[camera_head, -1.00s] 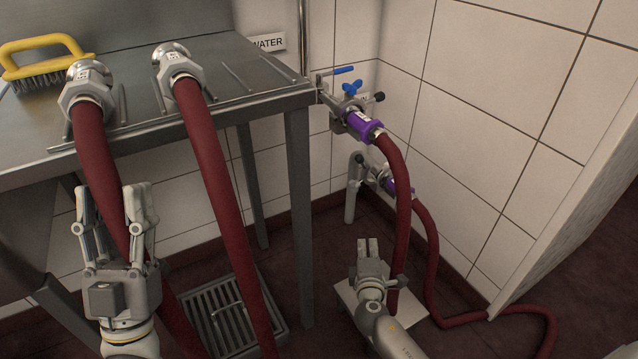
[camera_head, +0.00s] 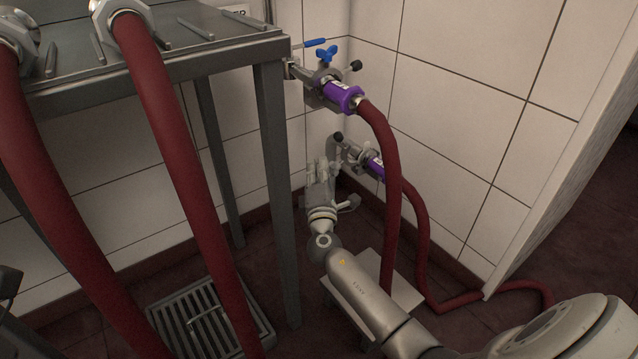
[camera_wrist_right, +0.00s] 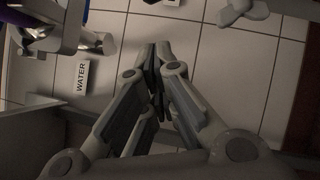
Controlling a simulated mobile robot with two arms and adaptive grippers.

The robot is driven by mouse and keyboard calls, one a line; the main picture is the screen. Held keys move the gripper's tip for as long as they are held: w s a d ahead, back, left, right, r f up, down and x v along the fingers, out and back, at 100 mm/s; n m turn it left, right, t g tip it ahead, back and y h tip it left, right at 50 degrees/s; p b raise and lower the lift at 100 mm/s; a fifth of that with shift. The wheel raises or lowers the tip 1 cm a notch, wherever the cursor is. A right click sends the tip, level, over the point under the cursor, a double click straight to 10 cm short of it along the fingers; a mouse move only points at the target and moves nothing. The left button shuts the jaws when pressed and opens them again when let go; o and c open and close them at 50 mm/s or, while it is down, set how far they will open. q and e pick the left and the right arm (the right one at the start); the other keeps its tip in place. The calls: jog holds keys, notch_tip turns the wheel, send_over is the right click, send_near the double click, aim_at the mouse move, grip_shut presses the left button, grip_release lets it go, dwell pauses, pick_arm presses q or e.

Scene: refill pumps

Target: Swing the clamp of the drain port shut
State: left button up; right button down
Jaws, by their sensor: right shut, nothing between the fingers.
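The lower port in the corner, likely the drain port, has a metal clamp (camera_head: 352,154) and a black knob (camera_head: 338,138) beside the purple hose end (camera_head: 376,168). I cannot tell how far the clamp stands open. My right gripper (camera_head: 320,172) is shut and empty, just left of this port, its fingers pointing up. It partly covers the pipe, and contact is unclear. In the right wrist view the shut fingers (camera_wrist_right: 157,55) point at the tiles, and a pale metal fitting (camera_wrist_right: 240,12) shows at the top right. A dark sliver at the head view's left edge may be my left gripper.
A steel table (camera_head: 180,62) stands left, with two more hoses. A floor grate (camera_head: 208,320) lies below.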

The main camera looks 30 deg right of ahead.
aim_at(344, 151)
jog(key=w+d+r, duration=0.2)
jog(key=w+d, duration=0.1)
jog(key=d, duration=0.2)
jog(key=shift+w+b, duration=0.3)
jog(key=shift+b, duration=0.1)
